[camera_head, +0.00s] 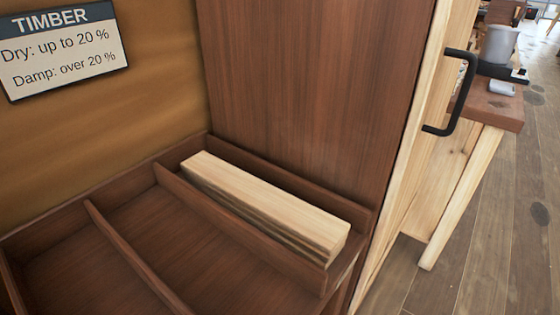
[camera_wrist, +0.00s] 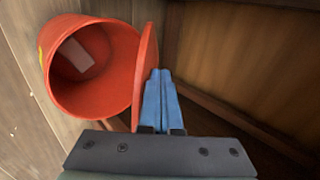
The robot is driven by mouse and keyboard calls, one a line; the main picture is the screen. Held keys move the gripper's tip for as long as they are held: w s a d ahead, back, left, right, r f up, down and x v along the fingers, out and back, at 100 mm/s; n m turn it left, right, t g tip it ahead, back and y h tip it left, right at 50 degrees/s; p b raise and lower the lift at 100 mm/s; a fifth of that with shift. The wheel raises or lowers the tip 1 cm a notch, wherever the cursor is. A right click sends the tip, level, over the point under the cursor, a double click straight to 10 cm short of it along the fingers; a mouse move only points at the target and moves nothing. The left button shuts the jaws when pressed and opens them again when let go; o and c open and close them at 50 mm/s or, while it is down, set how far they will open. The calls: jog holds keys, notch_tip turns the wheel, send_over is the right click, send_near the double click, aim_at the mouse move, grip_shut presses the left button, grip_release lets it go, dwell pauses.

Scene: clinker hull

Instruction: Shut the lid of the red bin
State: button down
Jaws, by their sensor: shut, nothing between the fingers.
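The red bin (camera_wrist: 112,72) is in the left half of the wrist view, its round mouth uncovered. A pale flat piece (camera_wrist: 76,54) lies inside it. The red lid (camera_wrist: 146,68) stands open, seen nearly edge-on at the right side of the mouth. My gripper (camera_wrist: 160,73) has its blue fingers together with nothing between them. They are just right of the lid, on the side away from the mouth; I cannot tell whether they touch it. The bin, lid and gripper do not show in the head view.
In the head view, a brown divided rack (camera_head: 160,242) holds pale timber strips (camera_head: 265,205) beside a tall brown panel (camera_head: 310,80). A timber sign (camera_head: 62,48) hangs upper left. A bench (camera_head: 492,105) stands right, with open plank floor (camera_head: 490,270) beside it.

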jog(key=shift+s+d+f+b, duration=0.3)
jog(key=shift+d+f+b, duration=0.1)
jog(key=shift+f+b, duration=0.15)
jog(key=shift+s+d+f+b, duration=0.25)
jog(key=shift+d+f+b, duration=0.15)
jog(key=shift+f, duration=0.25)
jog(key=shift+s+d, duration=0.15)
jog(key=shift+f, duration=0.1)
jog(key=s+d+r+p, duration=0.3)
jog(key=s+d, duration=0.1)
jog(key=d, duration=0.1)
jog(key=shift+s+d+r, duration=0.15)
jog(key=shift+s+d, duration=0.05)
jog(key=shift+d, duration=0.15)
